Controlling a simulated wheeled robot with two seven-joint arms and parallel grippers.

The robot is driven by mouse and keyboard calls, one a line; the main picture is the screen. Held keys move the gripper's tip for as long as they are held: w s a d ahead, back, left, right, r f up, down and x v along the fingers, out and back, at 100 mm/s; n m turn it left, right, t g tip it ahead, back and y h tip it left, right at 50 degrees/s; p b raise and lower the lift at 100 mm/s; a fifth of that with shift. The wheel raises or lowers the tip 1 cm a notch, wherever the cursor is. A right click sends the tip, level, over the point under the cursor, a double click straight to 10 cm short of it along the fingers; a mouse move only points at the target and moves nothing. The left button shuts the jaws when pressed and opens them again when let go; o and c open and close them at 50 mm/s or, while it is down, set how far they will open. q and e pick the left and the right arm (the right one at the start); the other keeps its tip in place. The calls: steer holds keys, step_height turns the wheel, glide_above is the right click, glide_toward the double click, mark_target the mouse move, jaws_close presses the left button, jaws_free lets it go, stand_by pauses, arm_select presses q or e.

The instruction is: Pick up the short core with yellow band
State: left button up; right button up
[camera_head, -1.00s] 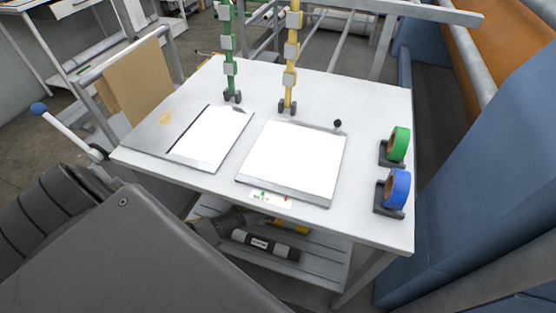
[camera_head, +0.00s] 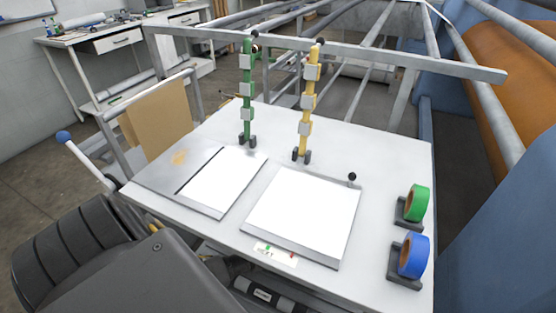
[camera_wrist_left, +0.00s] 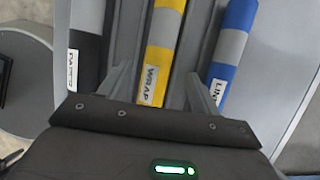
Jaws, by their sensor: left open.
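The short core with yellow band (camera_wrist_left: 159,58) lies in the middle of the left wrist view, yellow and grey with a "WRAP" label. My left gripper (camera_wrist_left: 160,74) is open, with one finger on each side of this core in the picture. I cannot tell whether the fingers touch it or are still above it. In the head view the tabletop and my left arm hide the yellow core. My right gripper is in neither current view.
A dark core (camera_wrist_left: 84,50) lies left of the yellow one, and a blue core (camera_wrist_left: 232,45) lies right. A black-and-white core (camera_head: 265,295) shows below the front edge of the white table (camera_head: 150,190). Green tape (camera_head: 417,203) and blue tape (camera_head: 414,255) stand on the table.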

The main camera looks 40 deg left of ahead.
arm_select(q)
steer(key=x, duration=0.4)
steer(key=shift+f, duration=0.2)
steer(key=shift+s+a+f+b, duration=0.1)
steer(key=shift+a+f+b, duration=0.05)
steer(key=shift+f+b, duration=0.2)
arm_select(e)
steer(key=shift+s+d+f, duration=0.25)
steer(key=shift+s+d, duration=0.1)
arm_select(q)
steer(key=c, duration=1.1)
